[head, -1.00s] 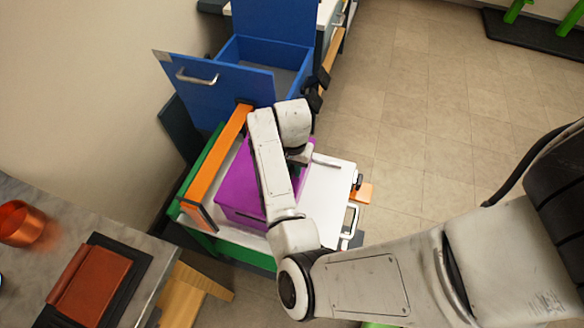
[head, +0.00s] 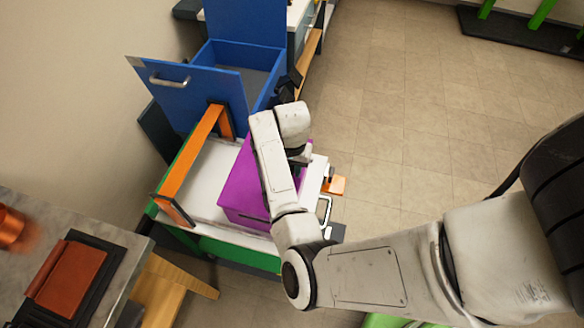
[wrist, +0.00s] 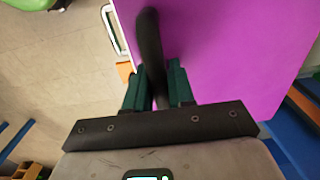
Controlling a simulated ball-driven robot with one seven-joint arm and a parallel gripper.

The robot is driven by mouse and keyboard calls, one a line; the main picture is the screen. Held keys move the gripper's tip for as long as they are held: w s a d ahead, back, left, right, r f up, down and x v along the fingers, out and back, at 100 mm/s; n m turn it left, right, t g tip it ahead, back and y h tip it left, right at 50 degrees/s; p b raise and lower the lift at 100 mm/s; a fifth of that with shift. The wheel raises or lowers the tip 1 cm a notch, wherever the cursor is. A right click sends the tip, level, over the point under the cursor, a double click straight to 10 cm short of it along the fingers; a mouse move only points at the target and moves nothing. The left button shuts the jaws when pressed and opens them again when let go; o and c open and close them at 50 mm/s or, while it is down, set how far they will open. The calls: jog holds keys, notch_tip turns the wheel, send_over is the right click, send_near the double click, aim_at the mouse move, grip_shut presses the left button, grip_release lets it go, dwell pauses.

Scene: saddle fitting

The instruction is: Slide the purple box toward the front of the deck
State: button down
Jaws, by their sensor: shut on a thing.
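The purple box (head: 240,188) sits on the white deck (head: 202,180) of a green-sided cart, close to the deck's right end. Bare deck shows between the box and the orange frame on the left. In the wrist view the purple box (wrist: 225,50) has a dark handle (wrist: 150,35). My gripper (wrist: 159,70) is shut on that handle, with a green finger on each side. In the head view my arm covers part of the box and mostly hides the gripper.
An orange frame (head: 187,155) stands across the deck's left part. A blue open cabinet (head: 240,65) is behind. A grey counter (head: 110,240) with a brown-red block (head: 70,280) is at lower left. A white bar handle (head: 325,212) juts from the deck's right end.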

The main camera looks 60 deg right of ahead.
jog(key=shift+s, duration=0.15)
jog(key=c, duration=0.9)
grip_release()
notch_tip(320, 180, up, 11)
jog(key=shift+f+b, duration=0.1)
jog(key=shift+b, duration=0.25)
jog(key=shift+d, duration=0.1)
